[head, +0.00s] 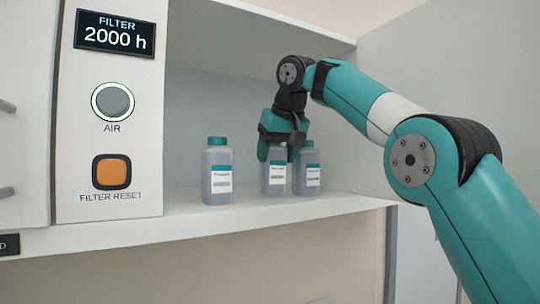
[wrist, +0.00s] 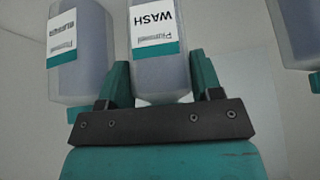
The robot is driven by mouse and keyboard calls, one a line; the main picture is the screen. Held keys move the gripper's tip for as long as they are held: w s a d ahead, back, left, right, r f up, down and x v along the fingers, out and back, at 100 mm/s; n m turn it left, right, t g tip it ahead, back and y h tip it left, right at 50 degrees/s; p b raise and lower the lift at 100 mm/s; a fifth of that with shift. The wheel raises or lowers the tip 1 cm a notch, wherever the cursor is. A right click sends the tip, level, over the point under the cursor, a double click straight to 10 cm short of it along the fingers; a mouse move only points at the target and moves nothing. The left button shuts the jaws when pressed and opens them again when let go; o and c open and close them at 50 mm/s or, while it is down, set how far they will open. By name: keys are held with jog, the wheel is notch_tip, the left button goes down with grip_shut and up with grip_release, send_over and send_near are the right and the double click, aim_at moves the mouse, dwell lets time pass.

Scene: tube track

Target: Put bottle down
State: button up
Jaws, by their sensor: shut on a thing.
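My gripper (head: 278,148) is shut on a grey bottle (head: 274,180) with a white label, gripping it near its top from above. In the wrist view the held bottle (wrist: 158,65) reads WASH and sits between both fingers; its cap is hidden. The held bottle looks upright, with its base at or very near the shelf (head: 262,212); I cannot tell whether it touches.
A similar bottle with a teal cap (head: 307,172) stands close on the right, partly behind the held one. Another bottle (head: 217,172) stands to the left, with a gap between. The panel (head: 112,110) with display and buttons is further left. Shelf room is free at right.

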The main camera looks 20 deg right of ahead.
jog(key=shift+a+r, duration=0.1)
jog(key=shift+a, duration=0.05)
jog(key=shift+f+b, duration=0.3)
jog(key=shift+w+f, duration=0.1)
jog(key=shift+w, duration=0.05)
jog(key=o, duration=1.2)
jog(key=shift+d, duration=0.2)
jog(key=shift+o, duration=0.2)
jog(key=shift+a+r+p, duration=0.1)
jog(key=shift+r+p, duration=0.2)
jog(key=shift+r, duration=0.15)
jog(key=s+a+r+n, duration=0.1)
jog(key=s+r, duration=0.4)
jog(key=s, duration=0.1)
jog(key=shift+a+r, duration=0.3)
jog(key=shift+r, duration=0.05)
